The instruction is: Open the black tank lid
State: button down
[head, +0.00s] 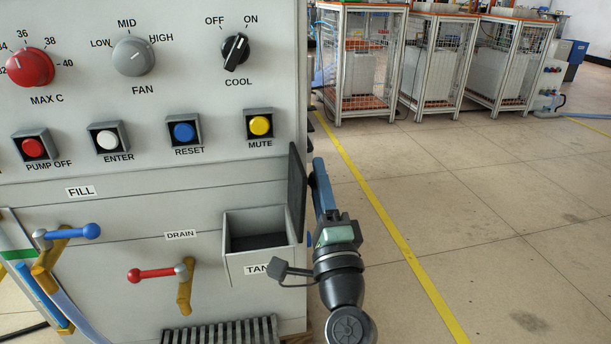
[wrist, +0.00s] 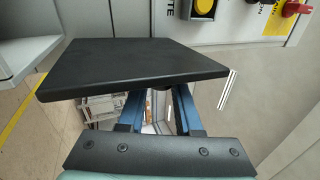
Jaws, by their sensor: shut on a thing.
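The black tank lid (head: 297,192) stands about upright at the right edge of the tank (head: 232,262), so the tank's mouth is uncovered and its dark inside shows. In the wrist view the lid (wrist: 140,65) is a wide black plate across the upper middle. My gripper (head: 318,170) is at the lid's right, outer side, with its blue fingers pointing up along it. In the wrist view my gripper's fingers (wrist: 161,100) reach to the lid and are shut on it; the plate hides their tips.
The grey machine panel (head: 150,200) fills the left, with knobs and buttons above the tank. A red drain handle (head: 155,273) and a blue fill handle (head: 75,232) stick out. Open floor (head: 480,240) lies right, with caged units (head: 430,60) far back.

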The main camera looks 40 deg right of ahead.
jog(key=shift+s+d+f+m+g+h, duration=0.2)
jog(key=shift+d+m+g+h, duration=0.1)
jog(key=shift+m, duration=0.25)
jog(key=shift+s+d+f+m+g+h, duration=0.1)
jog(key=shift+d+f+m+g+h, duration=0.15)
jog(key=shift+m, duration=0.3)
jog(key=shift+r, duration=0.1)
jog(key=c, duration=0.6)
grip_release()
jog(key=shift+s+a, duration=0.1)
jog(key=shift+a, duration=0.05)
jog(key=b+v, duration=0.2)
jog(key=v, duration=1)
jog(key=shift+s+a+f, duration=0.2)
jog(key=shift+s+f, duration=0.05)
jog(key=shift+f, duration=0.05)
